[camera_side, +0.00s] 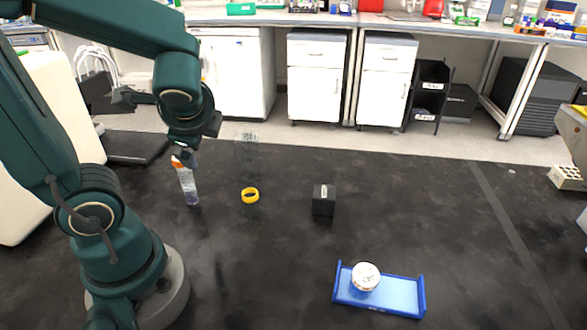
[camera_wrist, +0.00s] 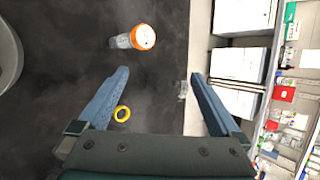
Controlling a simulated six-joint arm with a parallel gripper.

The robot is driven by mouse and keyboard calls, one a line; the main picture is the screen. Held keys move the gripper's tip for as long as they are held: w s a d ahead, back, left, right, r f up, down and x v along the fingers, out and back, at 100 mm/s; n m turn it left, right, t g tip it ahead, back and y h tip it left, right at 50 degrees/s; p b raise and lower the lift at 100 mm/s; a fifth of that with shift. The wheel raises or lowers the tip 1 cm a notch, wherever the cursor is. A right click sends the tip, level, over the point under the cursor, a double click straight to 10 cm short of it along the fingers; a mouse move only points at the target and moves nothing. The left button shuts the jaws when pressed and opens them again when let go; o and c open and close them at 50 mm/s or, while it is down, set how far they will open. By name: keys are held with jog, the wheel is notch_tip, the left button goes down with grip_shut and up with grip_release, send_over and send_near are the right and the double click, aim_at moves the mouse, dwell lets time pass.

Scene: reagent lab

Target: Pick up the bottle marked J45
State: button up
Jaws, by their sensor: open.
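A slim clear bottle (camera_side: 189,186) with an orange cap stands on the dark bench at the left in the side view, leaning slightly in the picture. In the wrist view the bottle (camera_wrist: 122,41) shows its white cap top with an orange rim. I cannot read J45 on it. My gripper (camera_wrist: 160,73) is open and empty, pointing down. The bottle lies beyond the fingertips in the wrist view, not between them. In the side view my gripper (camera_side: 187,153) is close by the cap; I cannot tell whether they touch.
A black block (camera_side: 323,200) stands farther right. A blue tray (camera_side: 410,297) holds a white-lidded jar (camera_side: 366,275). A faint clear object (camera_side: 246,140) stands behind.

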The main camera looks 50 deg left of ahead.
aim_at(246, 145)
jog(key=w+a+f+m+t+y, duration=0.1)
jog(key=w+m, duration=0.2)
jog(key=m, duration=0.1)
jog(key=w+a+f+m+t+y, duration=0.1)
jog(key=w+a+m, duration=0.1)
jog(key=w+m, duration=0.2)
jog(key=w+a+f+m+t+y, duration=0.1)
jog(key=w+m+y, duration=0.1)
jog(key=w+m, duration=0.1)
jog(key=shift+w+a+f+m, duration=0.3)
jog(key=shift+a+m, duration=0.05)
jog(key=shift+m, duration=0.45)
jog(key=f, duration=0.1)
jog(key=f+m, duration=0.1)
jog(key=f, duration=0.1)
jog(key=shift+w+d+f+m, duration=0.15)
jog(key=shift+d+m, duration=0.1)
jog(key=shift+m, duration=0.15)
jog(key=shift+f, duration=0.2)
jog(key=shift+w+a+f, duration=0.1)
jog(key=shift+a+f, duration=0.05)
jog(key=shift+a, duration=0.15)
jog(key=shift+x, duration=2.15)
